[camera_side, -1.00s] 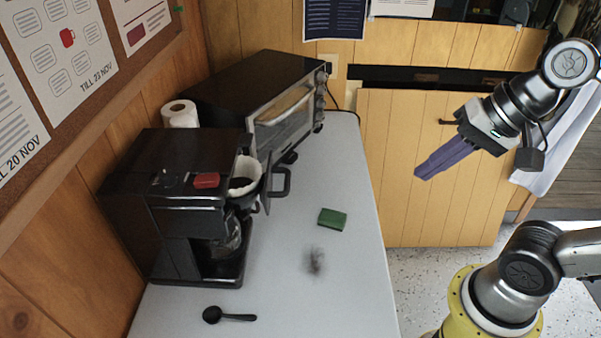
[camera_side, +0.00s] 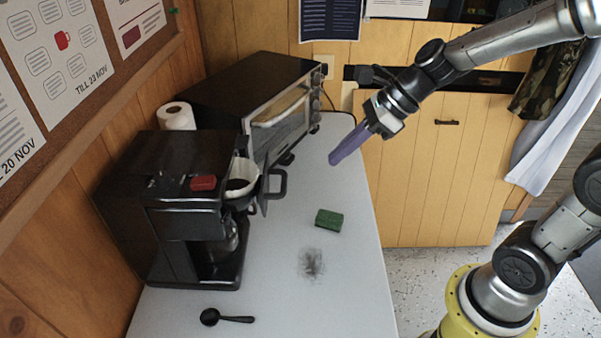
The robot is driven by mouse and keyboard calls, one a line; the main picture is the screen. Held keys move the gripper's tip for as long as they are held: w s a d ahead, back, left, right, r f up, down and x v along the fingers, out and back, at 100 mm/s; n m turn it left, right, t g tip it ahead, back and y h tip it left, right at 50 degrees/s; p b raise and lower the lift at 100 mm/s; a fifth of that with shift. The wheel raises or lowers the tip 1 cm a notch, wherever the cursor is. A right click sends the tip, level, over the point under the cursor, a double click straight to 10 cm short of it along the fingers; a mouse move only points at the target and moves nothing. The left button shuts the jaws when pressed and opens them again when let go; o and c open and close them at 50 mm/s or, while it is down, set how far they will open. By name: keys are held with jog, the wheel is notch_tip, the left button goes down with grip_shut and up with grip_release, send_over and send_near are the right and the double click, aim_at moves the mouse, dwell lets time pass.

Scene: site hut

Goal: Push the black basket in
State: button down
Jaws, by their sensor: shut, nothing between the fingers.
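The black basket (camera_side: 274,187) is on the right side of the black coffee maker (camera_side: 170,215). It is swung out, with its handle toward the table's right side and a white filter (camera_side: 243,172) holding dark grounds inside. My gripper (camera_side: 334,160) has purple fingers that are shut and empty. It is above the table's right part, to the right of the basket and apart from it, with its fingers pointing down and left. A glass carafe (camera_side: 227,238) is partly hidden inside the coffee maker.
A toaster oven (camera_side: 250,90) and a paper roll (camera_side: 177,117) stand behind the coffee maker. A green sponge (camera_side: 329,220), a dark smudge (camera_side: 312,262) and a black scoop (camera_side: 228,317) are on the grey table (camera_side: 345,295). The table between basket and gripper is clear.

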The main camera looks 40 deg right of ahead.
jog(key=w+a+f, duration=0.5)
jog(key=shift+a+f, duration=0.15)
jog(key=shift+a, duration=0.05)
jog(key=w+a, duration=0.5)
jog(key=shift+w+a, duration=0.25)
jog(key=shift+w, duration=0.05)
dwell(0.3)
